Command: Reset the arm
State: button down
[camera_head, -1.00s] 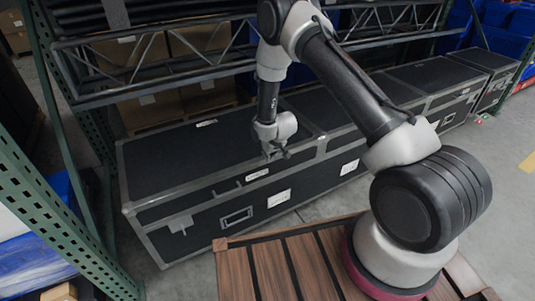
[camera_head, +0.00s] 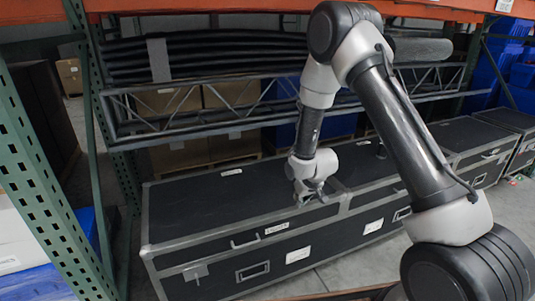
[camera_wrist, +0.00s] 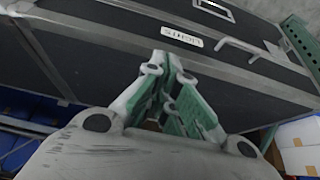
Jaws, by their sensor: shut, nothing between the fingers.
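My gripper (camera_head: 314,199) hangs at the end of my bent arm, in front of and close over the front upper edge of a long black flight case (camera_head: 200,205). In the wrist view the fingers of my gripper (camera_wrist: 178,62) are closed together with nothing between them. The black case (camera_wrist: 120,45) fills the upper part of that view, with a white label (camera_wrist: 188,39) and a metal handle (camera_wrist: 240,48). I cannot tell whether the fingertips touch the case.
More black cases (camera_head: 470,135) stand in a row to the right. A metal truss (camera_head: 240,100) and rolled black goods (camera_head: 225,55) lie on the shelf above. A green rack upright (camera_head: 45,175) stands at left. Blue bins (camera_head: 525,75) are at far right.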

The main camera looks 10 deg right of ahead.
jog(key=s+d+f+g+h, duration=0.1)
jog(key=s+d+f+g, duration=0.15)
jog(key=s, duration=0.55)
jog(key=s+d+r+m, duration=0.1)
jog(key=s+d+r, duration=0.3)
jog(key=s+r, duration=0.4)
jog(key=s+d+r+m+t, duration=0.1)
jog(key=s+d+r, duration=0.3)
jog(key=s+r, duration=0.5)
jog(key=s+d+r+m+t, duration=0.1)
jog(key=s+d+r, duration=0.3)
jog(key=r, duration=1.9)
jog(key=s, duration=0.5)
jog(key=shift+s+d, duration=0.25)
jog(key=shift+d, duration=0.05)
jog(key=c, duration=2.2)
grip_release()
